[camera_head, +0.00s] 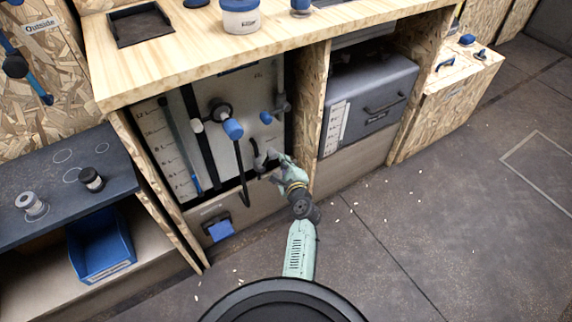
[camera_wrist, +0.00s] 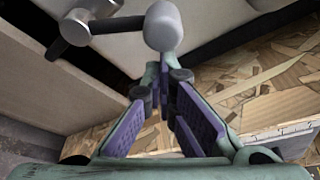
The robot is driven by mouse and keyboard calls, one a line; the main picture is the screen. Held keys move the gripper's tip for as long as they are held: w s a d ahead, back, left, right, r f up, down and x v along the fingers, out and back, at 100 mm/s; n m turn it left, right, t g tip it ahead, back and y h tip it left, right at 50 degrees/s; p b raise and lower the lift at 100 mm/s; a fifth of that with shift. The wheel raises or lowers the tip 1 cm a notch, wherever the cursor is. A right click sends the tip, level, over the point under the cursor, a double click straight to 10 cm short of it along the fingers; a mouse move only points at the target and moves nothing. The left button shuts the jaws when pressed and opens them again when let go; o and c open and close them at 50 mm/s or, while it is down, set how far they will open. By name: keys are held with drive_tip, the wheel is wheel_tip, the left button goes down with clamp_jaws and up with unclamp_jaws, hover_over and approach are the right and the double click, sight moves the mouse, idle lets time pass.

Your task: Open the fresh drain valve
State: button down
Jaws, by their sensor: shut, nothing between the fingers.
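A grey valve with a bar handle (camera_head: 259,160) sits low on the tank panel under the wooden counter; no readable label confirms it as the fresh drain valve. In the wrist view its rounded handle end (camera_wrist: 163,27) is just beyond my fingertips, and its grey pivot (camera_wrist: 76,28) is to the left. My gripper (camera_head: 274,160) is at the handle's right end. In the wrist view my gripper (camera_wrist: 160,78) has its purple-padded fingers meeting at the tips, with nothing between them. Whether the tips touch the handle is unclear.
Blue-ended valves (camera_head: 232,128) (camera_head: 267,117) and a hanging black hose (camera_head: 242,175) are close by on the panel. A wooden divider (camera_head: 306,120) stands right of my gripper. A blue bin (camera_head: 100,248) is at left. The floor at right is clear apart from small scraps.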

sight(275, 156)
drive_tip(key=shift+s+a+r+n+t, duration=0.2)
drive_tip(key=shift+s+a+r+n, duration=0.1)
drive_tip(key=shift+a+r+n, duration=0.3)
drive_tip(key=shift+s+a+r+n+t, duration=0.2)
drive_tip(key=shift+s+a+r+n, duration=0.1)
drive_tip(key=shift+a+r+n, duration=0.25)
drive_tip(key=shift+s+a+r, duration=0.2)
drive_tip(key=shift+w, duration=0.1)
